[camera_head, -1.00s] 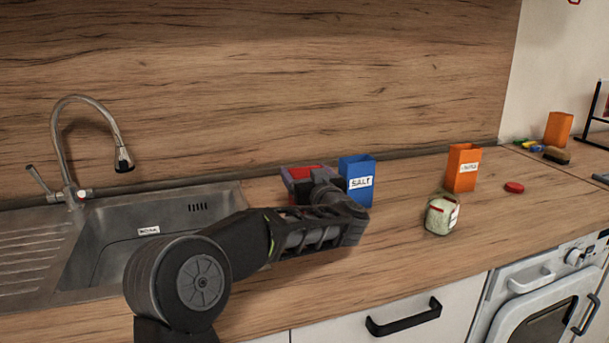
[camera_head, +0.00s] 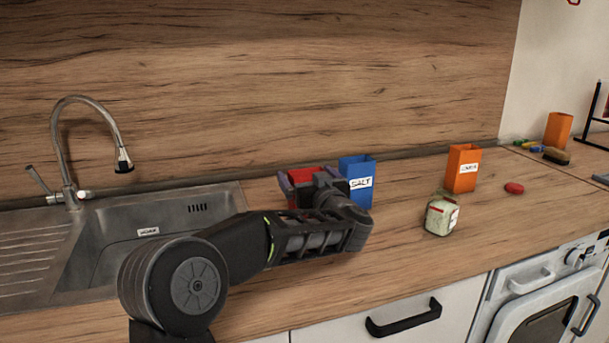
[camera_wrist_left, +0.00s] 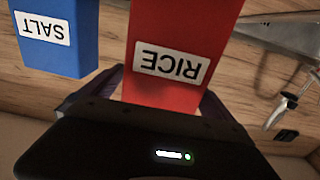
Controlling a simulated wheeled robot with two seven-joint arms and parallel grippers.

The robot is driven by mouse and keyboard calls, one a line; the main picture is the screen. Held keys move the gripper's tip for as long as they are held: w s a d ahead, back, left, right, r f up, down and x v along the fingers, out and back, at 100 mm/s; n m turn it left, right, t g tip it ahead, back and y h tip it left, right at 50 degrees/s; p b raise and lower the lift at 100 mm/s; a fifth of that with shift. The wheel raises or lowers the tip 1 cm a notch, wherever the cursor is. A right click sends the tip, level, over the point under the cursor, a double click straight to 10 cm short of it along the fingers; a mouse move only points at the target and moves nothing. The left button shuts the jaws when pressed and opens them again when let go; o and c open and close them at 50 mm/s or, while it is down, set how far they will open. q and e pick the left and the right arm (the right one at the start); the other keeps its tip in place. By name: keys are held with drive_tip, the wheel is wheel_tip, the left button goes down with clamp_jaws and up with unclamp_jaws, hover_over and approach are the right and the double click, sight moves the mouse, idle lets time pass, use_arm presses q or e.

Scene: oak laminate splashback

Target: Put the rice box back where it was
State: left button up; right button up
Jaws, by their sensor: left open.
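The red rice box (camera_head: 307,174) stands on the counter near the splashback, mostly hidden behind my left gripper in the head view. In the left wrist view the rice box (camera_wrist_left: 178,45) shows large, its RICE label upside down in the picture. My left gripper (camera_head: 300,187) is open, with a finger on either side of the rice box; whether they touch it I cannot tell. The blue salt box (camera_head: 359,179) stands just right of the rice box, and it also shows in the left wrist view (camera_wrist_left: 55,30). My right gripper is not in view.
A sink (camera_head: 100,270) with a tap (camera_head: 115,135) lies to the left. An orange box (camera_head: 463,167), a glass jar (camera_head: 440,215) and a small red item (camera_head: 514,188) stand to the right. The counter in front of the jar is clear.

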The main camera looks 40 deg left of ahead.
use_arm(q)
drive_tip(key=v, duration=1)
drive_tip(key=shift+d, duration=0.2)
